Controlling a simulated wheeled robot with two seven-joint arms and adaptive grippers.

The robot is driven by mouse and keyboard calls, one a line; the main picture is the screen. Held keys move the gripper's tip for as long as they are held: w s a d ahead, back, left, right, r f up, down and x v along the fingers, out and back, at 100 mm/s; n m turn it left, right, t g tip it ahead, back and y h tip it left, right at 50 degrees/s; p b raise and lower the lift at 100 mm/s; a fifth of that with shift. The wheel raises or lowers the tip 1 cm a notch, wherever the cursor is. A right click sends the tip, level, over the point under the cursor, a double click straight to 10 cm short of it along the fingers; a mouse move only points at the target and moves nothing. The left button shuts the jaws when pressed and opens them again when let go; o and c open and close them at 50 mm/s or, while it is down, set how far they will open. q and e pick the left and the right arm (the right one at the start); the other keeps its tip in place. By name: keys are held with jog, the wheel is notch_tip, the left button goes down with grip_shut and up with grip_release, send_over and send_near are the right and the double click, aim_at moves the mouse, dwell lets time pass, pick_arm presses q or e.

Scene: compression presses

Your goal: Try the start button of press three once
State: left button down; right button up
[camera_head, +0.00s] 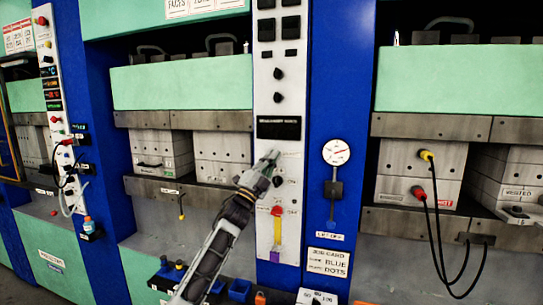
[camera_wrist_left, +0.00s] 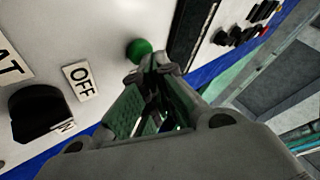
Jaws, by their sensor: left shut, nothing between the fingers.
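My left gripper (camera_head: 271,157) is shut and empty, its tip in front of the white control panel (camera_head: 265,90) between two presses. In the left wrist view the closed fingertips (camera_wrist_left: 158,66) are just beside and below a round green button (camera_wrist_left: 138,50) on the panel. Whether they touch it I cannot tell. In the head view that button is hidden behind the gripper. A black knob (camera_wrist_left: 40,112) with an OFF label (camera_wrist_left: 80,79) sits left of the button. I cannot read which press number this panel carries. My right gripper is not in view.
A dark display (camera_head: 279,127) is above the gripper. A red and yellow lever (camera_head: 277,213) is below it on the panel. A gauge (camera_head: 336,152) is on the blue column to the right. Another control panel (camera_head: 50,85) stands far left. Cables (camera_head: 440,235) hang from the right press.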

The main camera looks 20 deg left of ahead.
pick_arm(q)
jog(key=shift+w, duration=0.15)
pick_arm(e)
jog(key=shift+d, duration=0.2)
pick_arm(q)
jog(key=shift+s, duration=0.2)
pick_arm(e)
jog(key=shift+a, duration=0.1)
pick_arm(q)
jog(key=shift+s, duration=0.65)
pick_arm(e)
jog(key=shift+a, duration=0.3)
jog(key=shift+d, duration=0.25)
pick_arm(q)
jog(key=s, duration=0.5)
jog(key=shift+a+p, duration=0.15)
jog(key=shift+p, duration=0.25)
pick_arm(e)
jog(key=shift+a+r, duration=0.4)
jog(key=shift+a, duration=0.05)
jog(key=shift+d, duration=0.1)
